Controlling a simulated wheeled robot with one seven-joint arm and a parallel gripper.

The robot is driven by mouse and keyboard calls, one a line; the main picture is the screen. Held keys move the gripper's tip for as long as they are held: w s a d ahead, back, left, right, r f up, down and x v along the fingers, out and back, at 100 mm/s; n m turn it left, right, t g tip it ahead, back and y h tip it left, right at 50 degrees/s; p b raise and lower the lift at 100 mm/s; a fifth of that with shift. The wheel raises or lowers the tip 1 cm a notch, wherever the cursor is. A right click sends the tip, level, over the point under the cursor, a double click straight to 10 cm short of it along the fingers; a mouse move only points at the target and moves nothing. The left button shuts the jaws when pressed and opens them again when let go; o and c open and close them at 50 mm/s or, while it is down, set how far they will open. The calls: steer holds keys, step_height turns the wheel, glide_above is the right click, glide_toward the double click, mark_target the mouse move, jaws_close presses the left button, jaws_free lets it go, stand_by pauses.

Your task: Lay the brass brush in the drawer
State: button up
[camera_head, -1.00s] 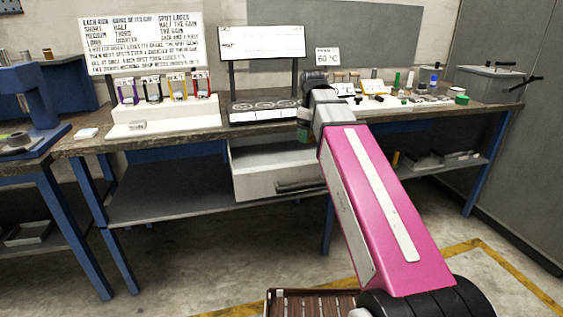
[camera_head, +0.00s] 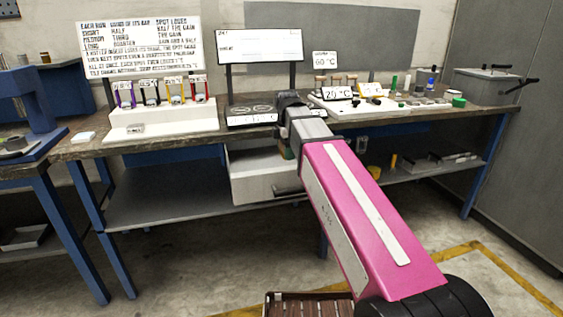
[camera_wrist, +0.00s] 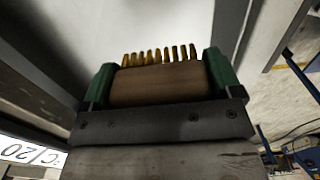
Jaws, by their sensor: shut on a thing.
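In the wrist view, my gripper (camera_wrist: 158,88) has its two green fingertips closed on the brown wooden block of the brass brush (camera_wrist: 158,84). A row of brass bristles points away from the gripper. Pale drawer surfaces lie behind the bristles in that view. In the head view, my gripper (camera_head: 287,149) is at the open white drawer (camera_head: 262,178) under the bench. My forearm and wrist cover the drawer's right part. The brush is hidden in the head view, and I cannot tell whether it touches the drawer floor.
The workbench top (camera_head: 85,146) runs above the drawer. A white rack (camera_head: 160,121) with coloured holders stands left of my wrist. A lower shelf (camera_head: 165,199) lies beneath.

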steer(key=w+f, duration=0.1)
steer(key=w, duration=0.1)
steer(key=w+a+f, duration=0.1)
steer(key=w, duration=0.1)
steer(key=w+f, duration=0.2)
steer(key=shift+w+a+f, duration=0.1)
steer(key=shift+w+a, duration=0.15)
steer(key=shift+w, duration=0.1)
steer(key=shift+f, duration=1.95)
steer(key=shift+f, duration=0.15)
steer(key=o, duration=0.8)
step_height(320, 180, up, 12)
steer(key=shift+r, duration=0.15)
